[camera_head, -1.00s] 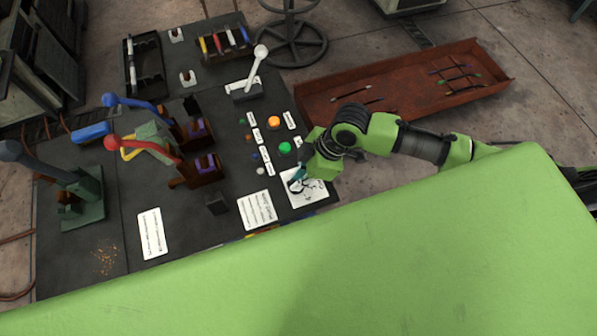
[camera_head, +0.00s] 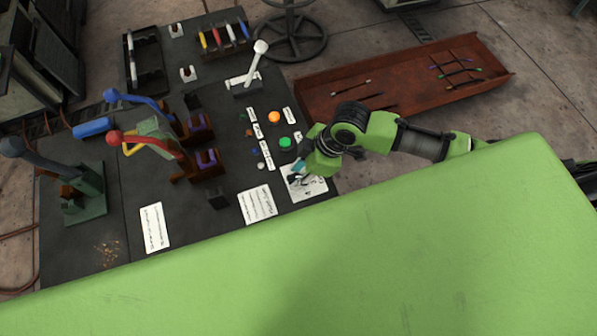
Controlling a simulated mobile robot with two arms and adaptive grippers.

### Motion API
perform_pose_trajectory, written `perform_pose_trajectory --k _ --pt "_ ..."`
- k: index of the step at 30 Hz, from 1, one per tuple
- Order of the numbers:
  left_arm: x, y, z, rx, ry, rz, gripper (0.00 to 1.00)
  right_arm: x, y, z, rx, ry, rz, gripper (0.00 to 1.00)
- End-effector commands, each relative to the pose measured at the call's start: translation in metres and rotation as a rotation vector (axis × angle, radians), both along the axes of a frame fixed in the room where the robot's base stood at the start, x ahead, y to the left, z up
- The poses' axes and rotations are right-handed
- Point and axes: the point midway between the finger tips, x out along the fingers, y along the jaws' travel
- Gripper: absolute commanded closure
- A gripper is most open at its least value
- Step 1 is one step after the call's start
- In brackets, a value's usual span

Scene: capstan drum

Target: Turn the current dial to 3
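The current dial's white plate with black markings (camera_head: 308,186) lies at the right edge of the dark panel (camera_head: 110,205), next to the green button. My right gripper (camera_head: 297,177) is over the left part of this plate. The dial's knob is hidden or too small to make out under the gripper, so I cannot tell whether the fingers touch it or what number it points to. The opening of the fingers is too small to tell. My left gripper is not in view.
Near my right gripper are a green button (camera_head: 285,142), an orange button (camera_head: 274,117) and a white-knobbed lever (camera_head: 256,62). Red-knobbed (camera_head: 116,138) and blue-knobbed (camera_head: 111,95) levers stand left. A rusty tray (camera_head: 400,82) with cables lies beyond my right arm.

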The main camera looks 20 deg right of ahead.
Motion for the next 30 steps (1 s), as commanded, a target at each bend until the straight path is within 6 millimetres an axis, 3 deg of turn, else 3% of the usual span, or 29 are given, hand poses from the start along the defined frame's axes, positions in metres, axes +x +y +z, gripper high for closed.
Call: perform_pose_trajectory --k 7,21,30 --pt "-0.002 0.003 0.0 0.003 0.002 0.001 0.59 -0.001 -0.006 0.013 -0.002 -0.003 0.0 0.72" --pt "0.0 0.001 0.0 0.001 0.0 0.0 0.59 -0.013 -0.039 0.097 -0.002 -0.003 0.0 0.72" --pt "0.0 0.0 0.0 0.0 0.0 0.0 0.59 -0.016 -0.043 0.111 0.0 0.0 0.0 0.72"
